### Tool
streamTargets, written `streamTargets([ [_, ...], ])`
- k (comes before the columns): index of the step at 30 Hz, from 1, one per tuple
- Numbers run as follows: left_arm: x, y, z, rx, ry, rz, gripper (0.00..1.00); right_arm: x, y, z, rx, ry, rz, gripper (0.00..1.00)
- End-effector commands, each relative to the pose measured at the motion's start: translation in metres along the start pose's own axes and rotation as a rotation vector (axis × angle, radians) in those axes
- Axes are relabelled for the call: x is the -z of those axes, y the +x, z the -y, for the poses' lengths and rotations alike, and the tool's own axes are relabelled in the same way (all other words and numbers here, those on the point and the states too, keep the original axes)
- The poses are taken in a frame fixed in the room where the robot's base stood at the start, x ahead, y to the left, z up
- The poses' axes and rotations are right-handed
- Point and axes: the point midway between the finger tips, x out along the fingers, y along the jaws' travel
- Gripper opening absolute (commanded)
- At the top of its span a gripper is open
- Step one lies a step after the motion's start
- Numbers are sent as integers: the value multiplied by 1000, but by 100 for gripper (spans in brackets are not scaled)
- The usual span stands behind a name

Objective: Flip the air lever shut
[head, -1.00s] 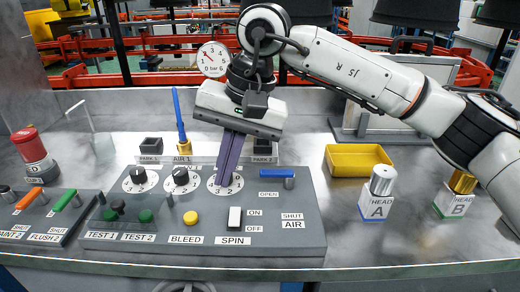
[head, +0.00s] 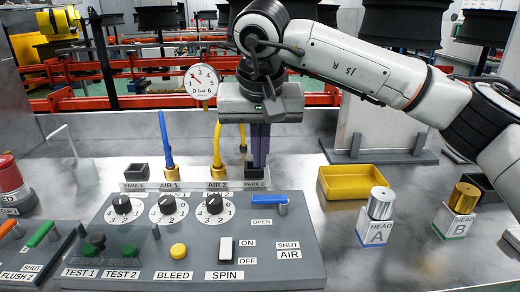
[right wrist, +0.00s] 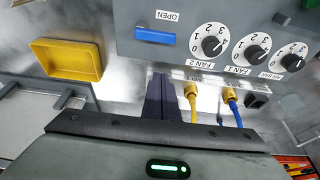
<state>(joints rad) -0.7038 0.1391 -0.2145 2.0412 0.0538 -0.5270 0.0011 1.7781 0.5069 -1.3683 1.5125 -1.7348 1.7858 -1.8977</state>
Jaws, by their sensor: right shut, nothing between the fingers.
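The air lever (head: 268,199) is a blue bar on the right part of the grey control panel (head: 130,252). It lies flat, pointing left from its post, beside the OPEN label; the SHUT AIR label is below it. In the right wrist view the blue lever (right wrist: 155,36) shows at the top, beyond the fingertips. My right gripper (head: 260,165) points down behind the panel, near the PARK 2 socket, with its purple fingers together and empty. It is behind the lever and apart from it. The fingers (right wrist: 160,82) also show in the wrist view. My left gripper is not in view.
Blue (head: 165,140) and yellow (head: 217,145) hoses stand upright in AIR 1 and AIR 2, left of my gripper. Three dials line the panel's back. A yellow tray (head: 353,194), Head A (head: 379,215) and Head B (head: 459,210) stand to the right.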

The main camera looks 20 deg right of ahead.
Motion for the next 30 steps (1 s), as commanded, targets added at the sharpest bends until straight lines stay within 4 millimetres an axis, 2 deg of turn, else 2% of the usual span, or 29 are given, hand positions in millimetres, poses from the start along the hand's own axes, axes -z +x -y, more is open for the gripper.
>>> streamTargets([
  [1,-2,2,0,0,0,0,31,-2,15,-1,-2,-1,5,0],
  [8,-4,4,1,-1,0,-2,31,-2,62,0,-1,0,3,0],
  [9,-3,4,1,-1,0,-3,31,-9,55,1,3,-5,-1,0],
  [16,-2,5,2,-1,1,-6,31,-33,45,0,2,-2,0,0],
  [30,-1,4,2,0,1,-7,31,-38,43,1,1,-2,0,0],
])
